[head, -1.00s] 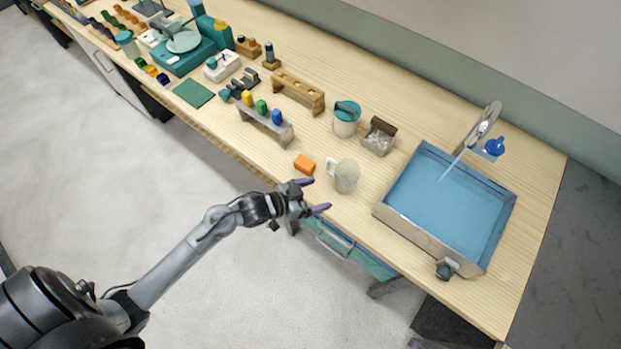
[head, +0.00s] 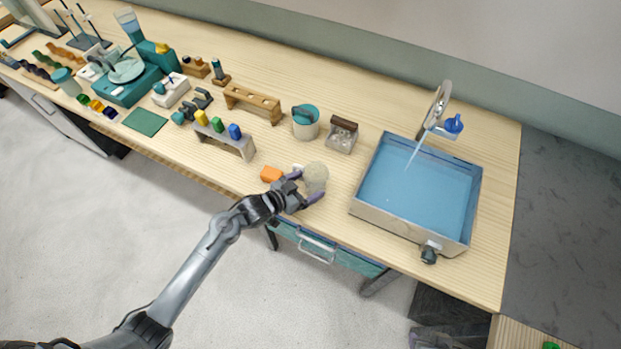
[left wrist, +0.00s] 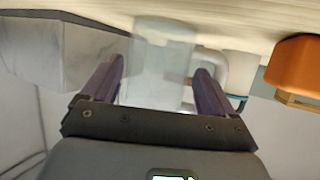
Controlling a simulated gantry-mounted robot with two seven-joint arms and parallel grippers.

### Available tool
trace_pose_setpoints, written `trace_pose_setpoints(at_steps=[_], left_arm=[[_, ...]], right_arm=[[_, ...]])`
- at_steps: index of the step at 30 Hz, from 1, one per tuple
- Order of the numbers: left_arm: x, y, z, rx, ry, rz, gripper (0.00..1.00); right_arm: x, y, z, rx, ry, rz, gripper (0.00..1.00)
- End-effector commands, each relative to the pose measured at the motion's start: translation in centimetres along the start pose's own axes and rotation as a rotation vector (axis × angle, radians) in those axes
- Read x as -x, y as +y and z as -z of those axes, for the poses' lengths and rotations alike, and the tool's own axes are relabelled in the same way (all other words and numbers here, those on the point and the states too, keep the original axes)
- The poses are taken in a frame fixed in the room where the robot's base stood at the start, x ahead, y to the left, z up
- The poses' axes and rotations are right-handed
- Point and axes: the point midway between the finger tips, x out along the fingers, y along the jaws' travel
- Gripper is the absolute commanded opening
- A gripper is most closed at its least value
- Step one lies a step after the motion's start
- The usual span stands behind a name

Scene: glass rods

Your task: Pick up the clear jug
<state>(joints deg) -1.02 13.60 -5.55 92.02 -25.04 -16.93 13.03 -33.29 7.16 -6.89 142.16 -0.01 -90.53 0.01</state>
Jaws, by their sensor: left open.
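The clear jug (head: 316,174) stands on the wooden bench, left of the blue sink, and looks pale and see-through. My left gripper (head: 308,190) is open at the jug's near side, with its purple fingers close to it. In the left wrist view the jug (left wrist: 163,65) shows between the two spread fingers of my left gripper (left wrist: 160,88), with its white handle (left wrist: 212,68) beside the right finger. I cannot tell whether the fingers touch it. The gripper hides the jug's lower part in the head view. My right gripper is not in view.
A teal-lidded pot (head: 306,123) and a small metal box (head: 342,136) stand behind. The blue basin (head: 415,190) with a tap is to the right.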

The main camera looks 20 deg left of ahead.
Motion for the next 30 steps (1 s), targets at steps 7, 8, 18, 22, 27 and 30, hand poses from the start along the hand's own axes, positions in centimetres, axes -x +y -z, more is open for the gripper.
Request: trace_pose_setpoints(at_steps=[7, 8, 18, 22, 27, 30], left_arm=[[-2.8, 0.1, -0.1, -0.001, 0.000, 0.001, 0.87], [-3.0, 0.1, -0.1, -0.001, 0.000, 0.001, 0.87], [-3.2, 0.1, -0.1, -0.002, 0.000, 0.001, 0.81], [-3.2, 0.1, -0.1, -0.002, -0.001, 0.001, 0.61], [-3.2, 0.1, -0.1, -0.002, 0.001, 0.001, 0.41], [-3.2, 0.1, -0.1, -0.002, 0.001, 0.001, 0.41]], right_arm=[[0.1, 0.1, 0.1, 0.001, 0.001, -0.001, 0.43], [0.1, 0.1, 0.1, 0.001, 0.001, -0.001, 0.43], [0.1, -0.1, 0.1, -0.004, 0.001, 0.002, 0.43], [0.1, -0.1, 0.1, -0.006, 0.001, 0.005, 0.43], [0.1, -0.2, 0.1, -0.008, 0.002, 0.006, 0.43], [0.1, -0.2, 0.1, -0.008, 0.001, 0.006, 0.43]])
